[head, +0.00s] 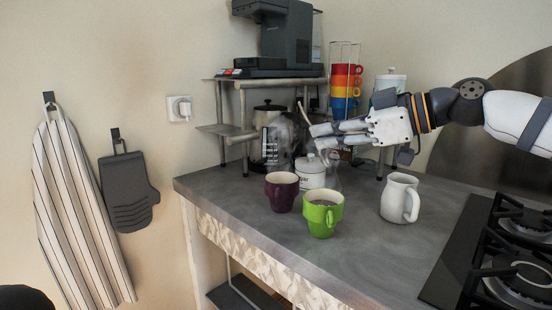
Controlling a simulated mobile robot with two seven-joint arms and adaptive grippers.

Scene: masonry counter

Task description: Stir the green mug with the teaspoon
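The green mug (323,216) stands upright on the grey counter near its front edge, with dark liquid inside. My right gripper (314,137) reaches in from the right, above and behind the green mug. Its fingers are close together on a thin, tilted stick-like thing, which looks like the teaspoon (303,113). Its upper end stands out above the fingers and its lower end is hard to make out against the white lidded jar (311,172). It is apart from the green mug. My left gripper is not in view.
A purple mug (281,192) stands just left of the green mug. A white jug (400,198) is to the right, and a black gas hob (500,255) beyond it. A French press (268,135) and a shelf with a coffee machine (287,40) stand behind.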

